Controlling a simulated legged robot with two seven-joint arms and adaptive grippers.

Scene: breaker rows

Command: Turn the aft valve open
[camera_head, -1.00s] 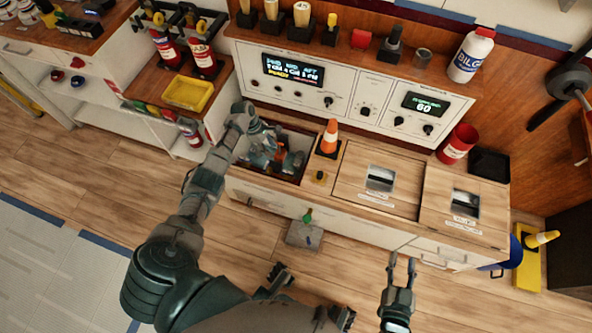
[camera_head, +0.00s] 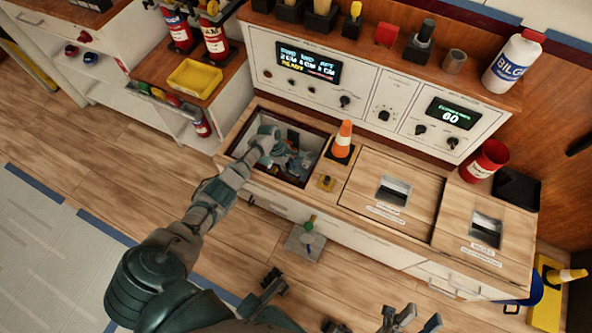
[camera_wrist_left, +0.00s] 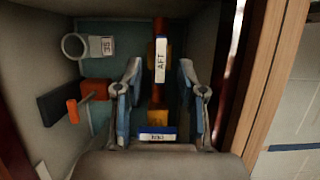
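In the left wrist view, an upright red-orange bar with a white AFT label (camera_wrist_left: 160,60) stands in the bay. A yellow-orange part and a second label are below it. My left gripper (camera_wrist_left: 160,75) is open, one blue-grey finger on each side of the bar; I cannot tell whether either touches it. In the head view my left gripper (camera_head: 272,150) is down inside the open bay (camera_head: 232,150) of the bench, hiding much of its contents. My right gripper (camera_head: 410,320) is open and empty at the bottom edge, in front of the bench.
An orange lever (camera_wrist_left: 72,110) and a grey ring (camera_wrist_left: 75,46) are left of the fingers in the bay. Bay walls are close on both sides. An orange cone (camera_head: 342,140) stands at the bay's right edge. A control panel with displays (camera_head: 308,64) rises behind.

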